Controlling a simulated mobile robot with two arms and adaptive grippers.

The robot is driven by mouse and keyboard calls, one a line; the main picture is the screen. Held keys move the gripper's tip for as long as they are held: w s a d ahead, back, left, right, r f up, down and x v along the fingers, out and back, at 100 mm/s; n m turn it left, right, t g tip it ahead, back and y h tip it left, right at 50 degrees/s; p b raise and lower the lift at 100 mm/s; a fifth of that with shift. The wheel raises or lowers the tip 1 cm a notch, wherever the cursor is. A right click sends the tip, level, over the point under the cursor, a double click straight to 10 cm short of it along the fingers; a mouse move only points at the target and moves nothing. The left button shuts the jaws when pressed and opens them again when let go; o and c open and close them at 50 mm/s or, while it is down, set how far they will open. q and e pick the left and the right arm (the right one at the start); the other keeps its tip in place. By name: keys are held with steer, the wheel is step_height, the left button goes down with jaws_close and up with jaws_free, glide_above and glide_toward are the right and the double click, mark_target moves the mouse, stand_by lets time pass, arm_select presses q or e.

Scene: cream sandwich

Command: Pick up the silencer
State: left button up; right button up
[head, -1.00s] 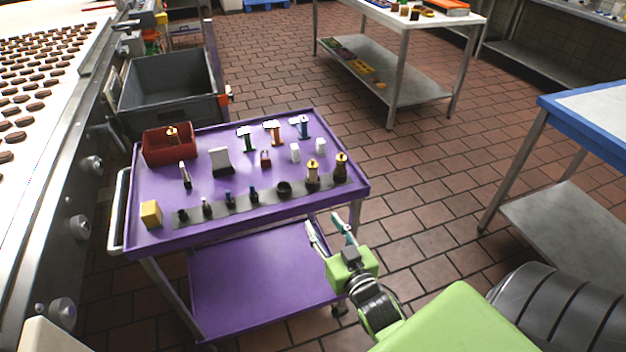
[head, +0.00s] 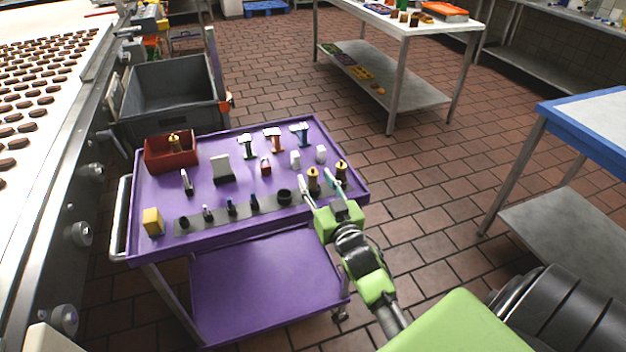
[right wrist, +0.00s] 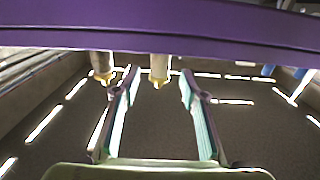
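Two brass-topped silencers stand upright at the right end of the dark strip on the purple cart: a left silencer (head: 313,180) and a right silencer (head: 341,171). A similar brass-topped piece (head: 174,142) is in the red bin. My right gripper (head: 318,184) is open at the cart's near right edge, its fingers pointing at the left silencer. In the right wrist view, which looks upside down, one silencer (right wrist: 158,72) shows between the open fingers (right wrist: 157,95), and another (right wrist: 103,68) is outside them. I cannot tell whether the fingers touch anything. My left gripper is out of view.
The purple cart (head: 226,192) also holds a red bin (head: 170,155), a yellow block (head: 153,222), and several small parts. A grey crate (head: 170,90) stands behind it. A conveyor runs along the left. Floor to the cart's right is clear.

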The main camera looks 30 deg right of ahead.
mark_target(315, 177)
steer(key=x, duration=0.3)
steer(key=shift+w, duration=0.15)
steer(key=c, duration=1)
steer(key=shift+r, duration=0.15)
steer(key=shift+c, duration=0.2)
